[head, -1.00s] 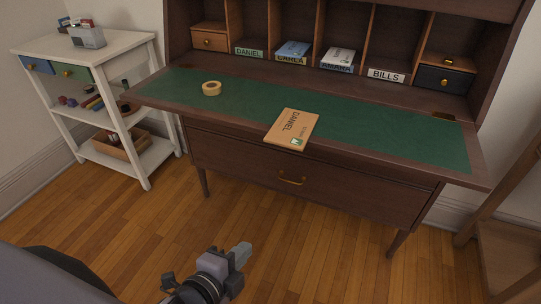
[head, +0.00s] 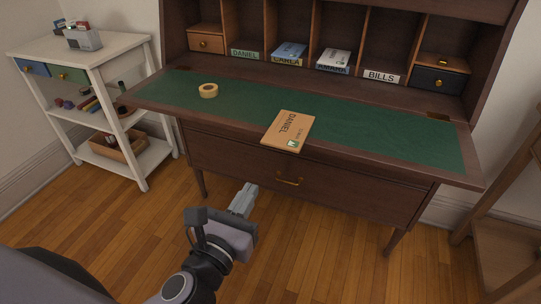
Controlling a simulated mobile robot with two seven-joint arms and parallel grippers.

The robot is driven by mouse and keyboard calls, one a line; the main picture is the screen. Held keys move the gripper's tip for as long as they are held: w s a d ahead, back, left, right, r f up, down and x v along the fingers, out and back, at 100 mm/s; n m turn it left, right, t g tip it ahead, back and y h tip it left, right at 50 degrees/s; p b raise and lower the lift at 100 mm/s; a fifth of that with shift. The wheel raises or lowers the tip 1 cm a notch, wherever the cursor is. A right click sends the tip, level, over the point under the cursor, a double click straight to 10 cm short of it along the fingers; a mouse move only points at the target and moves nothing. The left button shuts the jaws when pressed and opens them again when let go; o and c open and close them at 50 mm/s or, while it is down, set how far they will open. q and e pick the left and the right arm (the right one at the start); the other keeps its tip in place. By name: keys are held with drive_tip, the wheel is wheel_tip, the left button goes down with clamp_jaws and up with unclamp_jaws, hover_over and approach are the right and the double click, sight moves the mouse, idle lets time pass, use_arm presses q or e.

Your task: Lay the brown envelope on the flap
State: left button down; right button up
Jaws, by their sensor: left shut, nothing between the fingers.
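The brown envelope (head: 288,131), marked DANIEL with a small green stamp, lies flat on the desk's lowered flap (head: 360,140). It sits near the flap's front edge, partly on the green surface and partly on the wooden border. My left gripper (head: 246,192) is shut and empty. It is in front of the desk, below and nearer than the envelope, and apart from it. My right gripper is not in view.
A tape roll (head: 208,90) lies on the flap's left part. Behind it are labelled pigeonholes, two holding envelopes (head: 290,52) and (head: 334,60). A white cart (head: 95,62) stands left; a wooden stand (head: 508,215) stands right. The green surface's right part is clear.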

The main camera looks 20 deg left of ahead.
sight(276, 147)
use_arm(q)
drive_tip(key=w+b, duration=0.1)
drive_tip(key=w, duration=1)
drive_tip(key=shift+w+d, duration=0.2)
drive_tip(key=shift+w, duration=0.1)
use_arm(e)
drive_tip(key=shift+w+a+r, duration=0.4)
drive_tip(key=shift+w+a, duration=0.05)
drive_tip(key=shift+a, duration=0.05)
use_arm(q)
drive_tip(key=shift+w, duration=0.35)
drive_tip(key=shift+w+p, duration=0.55)
drive_tip(key=shift+w, duration=0.6)
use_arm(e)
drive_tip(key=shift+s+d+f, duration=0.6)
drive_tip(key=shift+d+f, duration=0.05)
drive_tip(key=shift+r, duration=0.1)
